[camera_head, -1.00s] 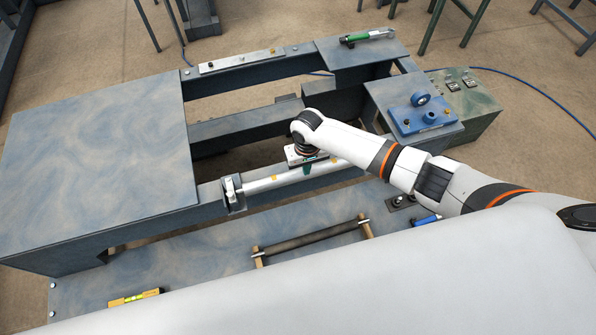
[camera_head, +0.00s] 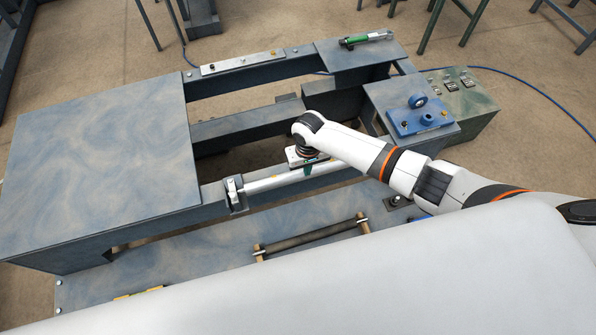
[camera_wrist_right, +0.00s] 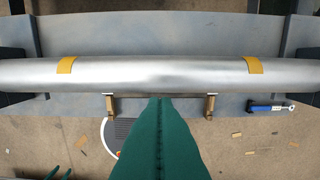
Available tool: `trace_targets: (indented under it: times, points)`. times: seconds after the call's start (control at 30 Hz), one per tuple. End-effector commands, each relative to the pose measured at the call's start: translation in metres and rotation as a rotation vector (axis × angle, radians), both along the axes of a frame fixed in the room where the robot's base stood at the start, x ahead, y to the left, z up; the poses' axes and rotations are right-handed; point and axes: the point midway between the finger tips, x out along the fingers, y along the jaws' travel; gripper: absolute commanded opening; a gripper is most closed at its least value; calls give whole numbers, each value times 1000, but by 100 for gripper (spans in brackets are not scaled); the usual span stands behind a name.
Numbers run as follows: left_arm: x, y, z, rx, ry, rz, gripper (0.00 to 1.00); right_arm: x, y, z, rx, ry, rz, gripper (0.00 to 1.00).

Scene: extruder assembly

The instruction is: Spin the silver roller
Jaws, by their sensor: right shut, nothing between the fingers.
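The silver roller (camera_head: 268,184) lies across the front opening of the blue-grey frame, its left end in a bracket (camera_head: 235,192). In the right wrist view the roller (camera_wrist_right: 160,74) spans the whole width, with two yellow marks on it. My right gripper (camera_head: 309,170) is over the roller, its green fingers pointing down. In the right wrist view the green fingers (camera_wrist_right: 161,100) are shut together and empty, their tips at the roller's lower edge. I cannot tell whether they touch it. The arm hides the roller's right end in the head view.
A dark roller (camera_head: 308,240) rests on wooden supports on the front lower plate. A blue bearing block (camera_head: 420,121) sits on the right platform beside a control box (camera_head: 470,108). A green-handled tool (camera_head: 366,38) lies at the back right. The large left panel (camera_head: 95,150) is bare.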

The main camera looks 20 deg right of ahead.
Motion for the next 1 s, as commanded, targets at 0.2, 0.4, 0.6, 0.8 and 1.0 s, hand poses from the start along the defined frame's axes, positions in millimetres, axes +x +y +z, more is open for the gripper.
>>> trace_targets:
  times: [0.2,0.4,0.6,0.8,1.0]
  points:
    - [0,0,2,0,0,0,40,0,-1,4,-1,1,0,0]
    - [0,0,2,0,0,0,40,0,-1,4,-1,1,0,0]
    - [0,0,0,0,0,0,40,2,0,3,-1,0,-1,0]
    - [0,0,-13,0,0,0,40,17,1,1,0,-1,-1,0]
    - [0,0,-20,0,0,0,40,30,1,3,-1,0,0,0]
